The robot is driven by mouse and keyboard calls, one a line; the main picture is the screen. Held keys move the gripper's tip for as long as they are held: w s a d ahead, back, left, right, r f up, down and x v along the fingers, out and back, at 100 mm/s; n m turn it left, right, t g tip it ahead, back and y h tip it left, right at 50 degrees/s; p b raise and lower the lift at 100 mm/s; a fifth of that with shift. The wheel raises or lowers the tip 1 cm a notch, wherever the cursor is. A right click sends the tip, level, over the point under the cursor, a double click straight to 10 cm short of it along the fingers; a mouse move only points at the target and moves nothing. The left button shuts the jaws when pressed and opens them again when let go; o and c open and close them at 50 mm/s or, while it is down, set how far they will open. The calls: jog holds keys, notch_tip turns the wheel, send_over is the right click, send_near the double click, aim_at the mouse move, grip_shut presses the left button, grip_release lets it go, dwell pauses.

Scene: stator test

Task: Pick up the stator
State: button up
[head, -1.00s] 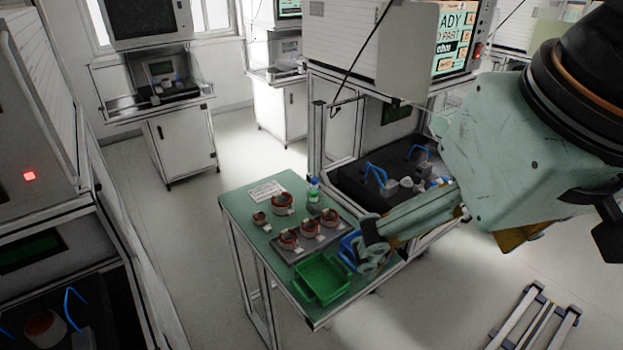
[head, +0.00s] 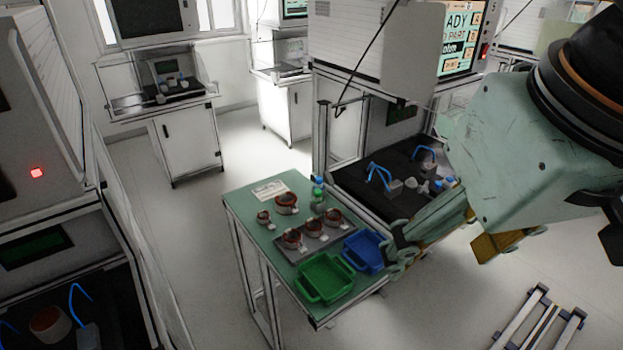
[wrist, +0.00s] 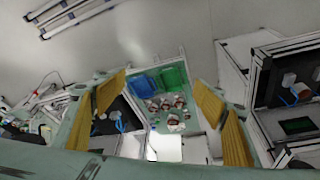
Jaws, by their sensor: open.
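Several stators, ring-shaped with copper-red windings, stand on a green-topped table (head: 240,203) in the head view. Three sit in a row on a grey tray, with the middle stator (head: 313,229) between two others. A larger stator (head: 286,203) and a small stator (head: 264,217) stand behind the tray. My gripper (head: 445,250) is at the right of the table, beyond its edge and apart from the stators. In the wrist view my gripper (wrist: 158,84) has its ochre fingers wide apart with nothing between them. The stators (wrist: 166,104) look small and far below.
A green bin (head: 325,278) and a blue bin (head: 365,250) stand at the table's near end. Small bottles (head: 318,193) stand by the back edge. A test machine with a dark bed (head: 360,188) is behind the table. Open floor lies left of it.

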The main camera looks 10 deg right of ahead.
jog(key=c, duration=0.8)
jog(key=shift+w, duration=0.1)
jog(key=shift+c, duration=0.2)
